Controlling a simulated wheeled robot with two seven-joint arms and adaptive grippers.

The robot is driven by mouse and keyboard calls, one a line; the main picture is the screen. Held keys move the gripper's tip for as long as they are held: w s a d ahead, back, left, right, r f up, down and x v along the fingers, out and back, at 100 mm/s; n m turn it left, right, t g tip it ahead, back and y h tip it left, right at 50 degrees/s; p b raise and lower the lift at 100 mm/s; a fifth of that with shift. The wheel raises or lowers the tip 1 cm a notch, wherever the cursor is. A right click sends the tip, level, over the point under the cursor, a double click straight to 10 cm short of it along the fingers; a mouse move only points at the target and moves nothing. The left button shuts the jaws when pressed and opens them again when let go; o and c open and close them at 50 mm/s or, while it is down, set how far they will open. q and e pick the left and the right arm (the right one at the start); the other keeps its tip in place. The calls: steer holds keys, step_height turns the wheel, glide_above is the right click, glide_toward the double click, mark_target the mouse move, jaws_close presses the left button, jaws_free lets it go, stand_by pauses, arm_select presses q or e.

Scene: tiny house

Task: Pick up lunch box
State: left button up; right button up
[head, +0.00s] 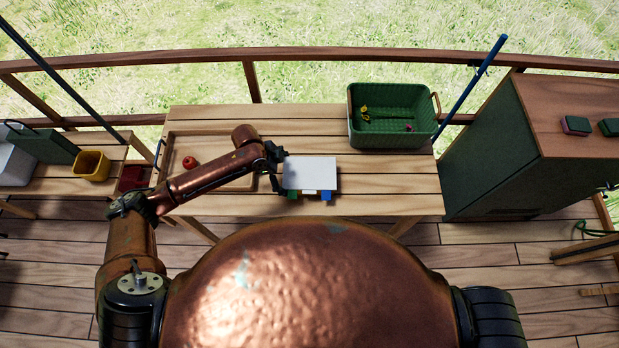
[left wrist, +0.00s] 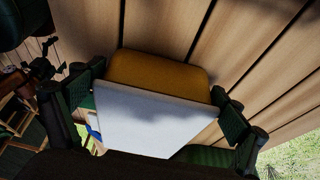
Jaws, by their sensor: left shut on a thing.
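The lunch box appears to be the white-topped box (head: 312,172) near the middle of the table, with small blue and green parts along its near edge. My left gripper (head: 279,170) is at its left side and shut on it. In the left wrist view, the white face (left wrist: 150,122) lies between the two fingers (left wrist: 158,103), with a mustard-yellow rounded part directly behind it. I cannot tell whether the box touches the tabletop or is slightly lifted. My right gripper is not in view.
The wooden table (head: 390,205) has a shallow tray (head: 173,165) at left with a red round item (head: 190,162). A green basket (head: 392,141) stands at the back right. A green cabinet (head: 490,150) stands to the right. A yellow bin (head: 91,167) is on the left bench.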

mark_target(295, 191)
arm_select(q)
steer(key=shift+r, duration=0.15)
steer(key=shift+r, duration=0.2)
steer(key=shift+c, duration=1.4)
steer(key=shift+r, duration=0.4)
steer(key=s+r, duration=0.1)
steer(key=r, duration=0.1)
steer(key=s+r, duration=0.2)
steer(key=r, duration=0.1)
steer(key=s+r+p, duration=0.1)
steer(key=r, duration=0.1)
steer(key=shift+s+d+r, duration=0.2)
steer(key=shift+s+d, duration=0.1)
steer(key=shift+d, duration=0.05)
steer(key=s+d+r, duration=0.1)
steer(key=s+r, duration=0.3)
steer(key=s, duration=0.5)
steer(key=shift+d, duration=0.3)
